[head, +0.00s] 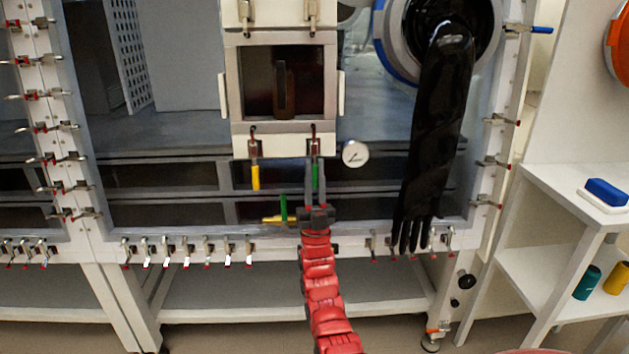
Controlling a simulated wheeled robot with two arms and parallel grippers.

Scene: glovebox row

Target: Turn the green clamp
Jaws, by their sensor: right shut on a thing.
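The green clamp (315,172) hangs below the lower right corner of a small framed door on the glovebox front. My right gripper (315,180), on a red arm that rises from the bottom middle, is shut on the green clamp, with a finger on each side of its handle. The handle points down. My left gripper is not in the head view.
A yellow clamp (255,176) hangs left of the green one. A round gauge (355,153) sits close on the right. A black glove (437,130) hangs further right. Silver clamps line the lower edge. A white shelf (575,185) stands at the right.

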